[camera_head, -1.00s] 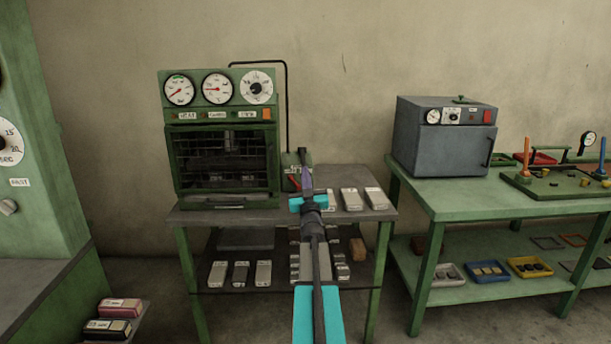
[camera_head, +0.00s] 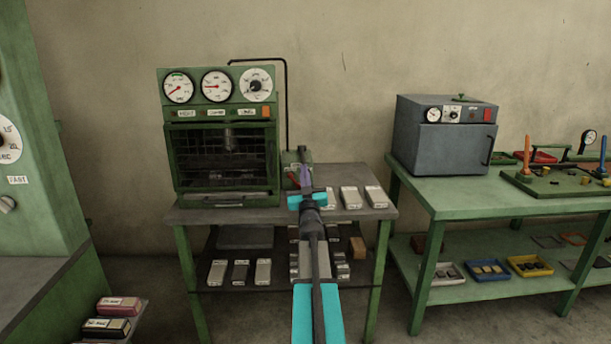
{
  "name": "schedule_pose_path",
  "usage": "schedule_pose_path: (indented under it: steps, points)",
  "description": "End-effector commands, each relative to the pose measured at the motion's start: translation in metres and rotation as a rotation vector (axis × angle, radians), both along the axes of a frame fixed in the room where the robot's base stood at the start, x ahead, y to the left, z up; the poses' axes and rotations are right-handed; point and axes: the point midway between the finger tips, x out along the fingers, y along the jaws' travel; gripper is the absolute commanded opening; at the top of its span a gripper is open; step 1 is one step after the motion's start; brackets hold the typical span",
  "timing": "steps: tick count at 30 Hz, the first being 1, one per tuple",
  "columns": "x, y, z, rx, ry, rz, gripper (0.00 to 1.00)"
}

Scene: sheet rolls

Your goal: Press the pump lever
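The green press (camera_head: 217,112) stands on the left table, with dials on top and a dark caged chamber. The green pump block (camera_head: 297,157) is at its right side. A small red part, apparently the pump lever (camera_head: 293,178), shows just left of my gripper. My gripper (camera_head: 305,176) is at the pump, in front of the block and very close to the red part. Whether they touch I cannot tell. My gripper and arm hide much of the pump. The fingers are seen from behind, so their opening is unclear.
Grey blocks (camera_head: 349,197) lie on the tabletop right of my arm, and more lie on the shelf below. A grey oven (camera_head: 445,140) stands on the green table at right. A green machine (camera_head: 40,150) stands at far left.

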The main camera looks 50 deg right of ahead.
Motion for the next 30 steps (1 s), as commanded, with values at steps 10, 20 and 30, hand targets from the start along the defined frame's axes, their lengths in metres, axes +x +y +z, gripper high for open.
schedule_pose_path:
  steps: [10, 20, 30]
  points:
    - [-0.014, 0.022, 0.018, -0.014, -0.013, 0.002, 0.00]
    - [-0.034, 0.044, 0.001, -0.016, -0.015, 0.003, 0.00]
    - [-0.052, 0.065, -0.018, -0.017, -0.016, 0.004, 0.00]
